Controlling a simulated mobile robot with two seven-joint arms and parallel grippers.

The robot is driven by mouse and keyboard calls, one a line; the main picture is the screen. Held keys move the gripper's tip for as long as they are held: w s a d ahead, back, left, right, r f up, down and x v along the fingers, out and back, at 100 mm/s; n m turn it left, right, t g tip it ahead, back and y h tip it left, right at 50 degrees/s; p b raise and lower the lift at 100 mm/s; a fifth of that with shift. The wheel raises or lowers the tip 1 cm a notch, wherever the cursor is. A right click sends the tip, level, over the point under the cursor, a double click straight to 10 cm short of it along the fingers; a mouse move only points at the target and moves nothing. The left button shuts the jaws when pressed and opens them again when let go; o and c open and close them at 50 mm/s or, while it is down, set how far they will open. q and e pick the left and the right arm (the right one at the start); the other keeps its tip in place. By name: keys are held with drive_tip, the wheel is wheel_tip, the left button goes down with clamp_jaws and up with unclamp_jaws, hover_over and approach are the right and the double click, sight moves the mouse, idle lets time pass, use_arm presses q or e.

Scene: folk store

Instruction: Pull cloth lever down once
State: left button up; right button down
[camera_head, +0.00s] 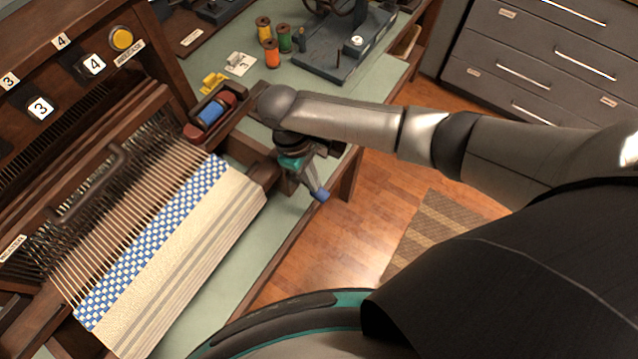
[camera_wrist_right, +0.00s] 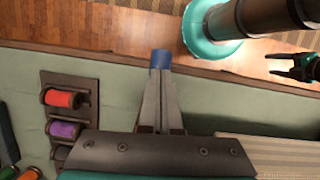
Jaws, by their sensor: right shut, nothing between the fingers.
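The loom's woven cloth (camera_head: 165,260), with a blue and white check and striped cream part, stretches across the left of the head view. I cannot single out the cloth lever; my right arm and gripper cover the loom's near right corner. My right gripper (camera_head: 318,193) is beside that corner, past the end of the dark wooden cloth beam (camera_head: 259,173). Its grey fingers with blue tips are shut and hold nothing. In the right wrist view the closed fingertips (camera_wrist_right: 160,60) lie over the table's edge.
Several thread spools (camera_head: 271,53) and a grey-blue device (camera_head: 345,55) stand farther back on the green table (camera_head: 255,90). A yellow button (camera_head: 122,39) is on the loom's top. Drawers (camera_head: 540,65) stand across open wooden floor (camera_head: 375,215).

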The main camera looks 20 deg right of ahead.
sight(301, 182)
drive_tip(key=shift+w+a+r, duration=0.25)
drive_tip(key=shift+w+a, duration=0.25)
drive_tip(key=shift+w, duration=0.05)
drive_tip(key=shift+w+a+r, duration=0.25)
drive_tip(key=shift+w+a, duration=0.25)
drive_tip(key=shift+w, duration=0.05)
drive_tip(key=p+v, duration=0.2)
drive_tip(key=v, duration=1.3)
drive_tip(key=shift+p, duration=0.3)
drive_tip(key=shift+r, duration=0.1)
